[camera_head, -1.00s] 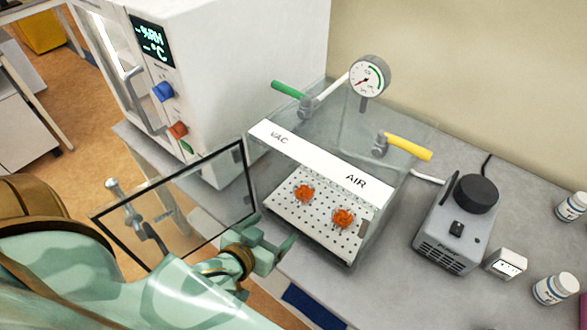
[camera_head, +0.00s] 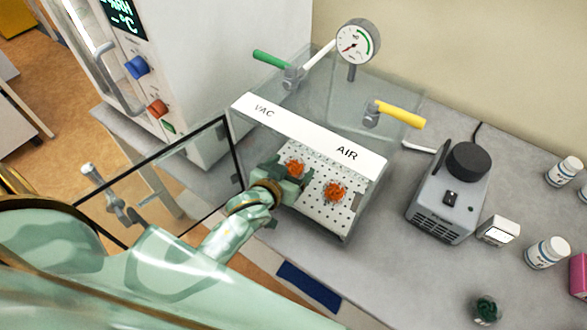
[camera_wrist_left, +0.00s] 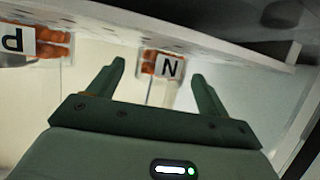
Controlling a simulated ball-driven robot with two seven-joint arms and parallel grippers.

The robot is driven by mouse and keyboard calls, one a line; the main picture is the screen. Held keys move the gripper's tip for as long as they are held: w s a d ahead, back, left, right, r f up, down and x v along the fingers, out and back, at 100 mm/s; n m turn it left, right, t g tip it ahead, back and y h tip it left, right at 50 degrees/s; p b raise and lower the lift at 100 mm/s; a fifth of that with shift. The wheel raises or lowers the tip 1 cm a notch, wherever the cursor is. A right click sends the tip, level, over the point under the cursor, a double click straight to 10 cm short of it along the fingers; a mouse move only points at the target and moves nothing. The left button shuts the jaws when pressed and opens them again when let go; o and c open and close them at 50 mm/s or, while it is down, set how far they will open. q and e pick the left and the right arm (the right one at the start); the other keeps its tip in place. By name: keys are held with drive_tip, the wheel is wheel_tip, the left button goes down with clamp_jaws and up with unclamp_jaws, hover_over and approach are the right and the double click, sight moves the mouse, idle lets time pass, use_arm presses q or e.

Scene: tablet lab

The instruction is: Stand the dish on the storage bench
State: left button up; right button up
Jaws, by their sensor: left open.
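Two small clear dishes of orange pieces stand on a perforated shelf (camera_head: 316,212) inside a clear chamber with its door open. The left dish (camera_head: 295,167) shows in the left wrist view with an "N" label (camera_wrist_left: 170,66). The other dish (camera_head: 335,191) appears there with a "P" label (camera_wrist_left: 20,40). My left gripper (camera_head: 287,174) reaches through the chamber's open front. Its open fingers (camera_wrist_left: 158,72) point at the N dish, which lies between and just beyond the tips, not clasped. My right gripper is not in view. I cannot tell which surface is the storage bench.
The framed door (camera_head: 150,158) stands open to the left, close to my left arm. A white cabinet (camera_head: 225,60) is behind it. A grey pump (camera_head: 448,205), a small white box (camera_head: 498,230) and bottles (camera_head: 547,252) stand on the grey bench (camera_head: 400,275) at right.

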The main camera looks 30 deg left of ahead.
sight(292, 167)
use_arm(q)
drive_tip(key=x, duration=0.3)
drive_tip(key=shift+w, duration=0.2)
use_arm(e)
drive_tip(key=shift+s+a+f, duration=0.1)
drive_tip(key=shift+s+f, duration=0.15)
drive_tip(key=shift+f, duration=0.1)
use_arm(q)
drive_tip(key=c, duration=1.2)
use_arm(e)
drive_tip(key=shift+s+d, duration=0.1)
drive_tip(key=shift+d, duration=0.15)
use_arm(q)
drive_tip(key=shift+o, duration=0.2)
